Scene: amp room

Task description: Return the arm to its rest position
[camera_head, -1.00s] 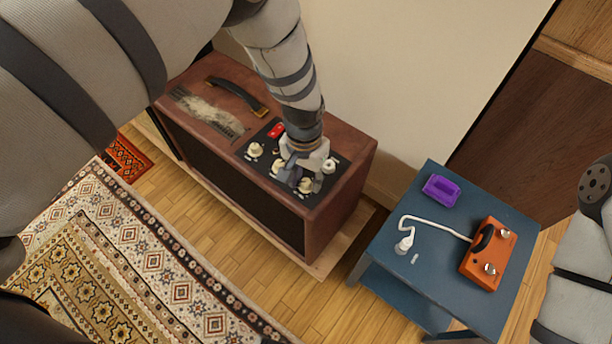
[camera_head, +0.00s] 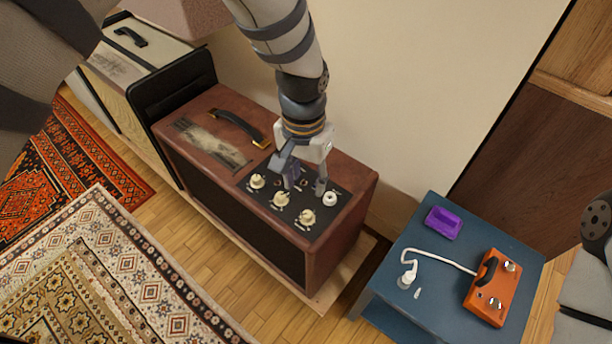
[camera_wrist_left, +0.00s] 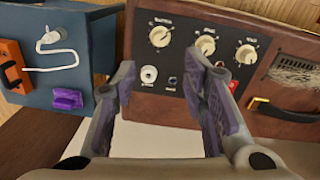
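My left arm comes in from the top left in the head view. Its gripper (camera_head: 306,180) points down over the control panel (camera_head: 262,204) of the brown amplifier (camera_head: 225,178). In the left wrist view the two fingers (camera_wrist_left: 165,95) stand wide apart with nothing between them, and the panel with its cream knobs (camera_wrist_left: 204,45) lies beyond them. I cannot tell whether a fingertip touches the panel. The red switch shows in the wrist view (camera_wrist_left: 233,86) beside a finger. Part of my right arm shows at the right edge of the head view; its gripper is out of frame.
A blue side table (camera_head: 412,314) at the right holds an orange pedal (camera_head: 490,288), a white cable (camera_head: 442,258) and a purple block (camera_head: 443,222). A second amplifier (camera_head: 133,62) stands at the back left. A wall is close behind the brown amplifier. Patterned rugs (camera_head: 110,270) cover the floor.

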